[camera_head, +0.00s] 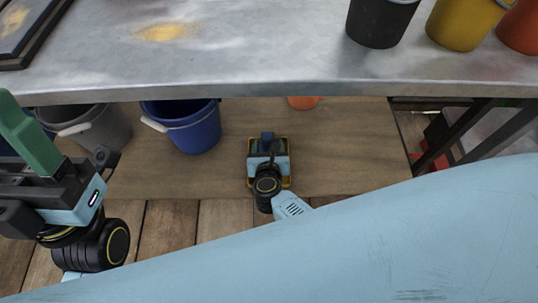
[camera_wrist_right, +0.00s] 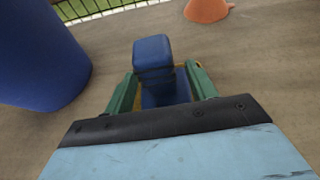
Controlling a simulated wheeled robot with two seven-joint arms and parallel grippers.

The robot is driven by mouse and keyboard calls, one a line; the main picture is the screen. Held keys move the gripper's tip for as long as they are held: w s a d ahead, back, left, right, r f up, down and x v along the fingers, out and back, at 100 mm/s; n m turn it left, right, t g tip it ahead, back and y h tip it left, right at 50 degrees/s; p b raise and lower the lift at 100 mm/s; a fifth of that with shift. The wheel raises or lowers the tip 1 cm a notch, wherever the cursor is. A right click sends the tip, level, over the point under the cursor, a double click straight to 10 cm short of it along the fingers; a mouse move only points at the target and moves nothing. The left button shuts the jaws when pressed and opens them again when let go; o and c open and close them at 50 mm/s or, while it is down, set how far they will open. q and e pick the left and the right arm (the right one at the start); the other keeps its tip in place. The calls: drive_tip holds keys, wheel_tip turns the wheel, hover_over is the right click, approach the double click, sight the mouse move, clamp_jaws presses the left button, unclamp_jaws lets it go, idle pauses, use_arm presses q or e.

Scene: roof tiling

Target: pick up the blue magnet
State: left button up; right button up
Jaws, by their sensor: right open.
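The blue magnet (camera_wrist_right: 152,58) stands up from the wooden shelf in the right wrist view, with a blue block-like top and a lower blue part. In the head view only a small blue piece (camera_head: 267,136) shows beyond my right gripper (camera_head: 268,149). My right gripper is open, its green fingers (camera_wrist_right: 160,84) on either side of the magnet's lower part; contact cannot be told. A yellow edge shows around there. My left gripper (camera_head: 28,135) is at the left edge, its green fingers seen from the side, away from the magnet.
A blue bucket (camera_head: 190,128) and a grey bucket (camera_head: 98,130) stand left on the wooden shelf (camera_head: 345,150). An orange object (camera_wrist_right: 206,10) lies beyond the magnet. A metal tabletop (camera_head: 270,55) overhangs the back, holding black, yellow and orange buckets. Bare shelf lies right of the magnet.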

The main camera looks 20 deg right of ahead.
drive_tip(key=shift+c, duration=0.5)
clamp_jaws()
drive_tip(key=shift+r, duration=0.1)
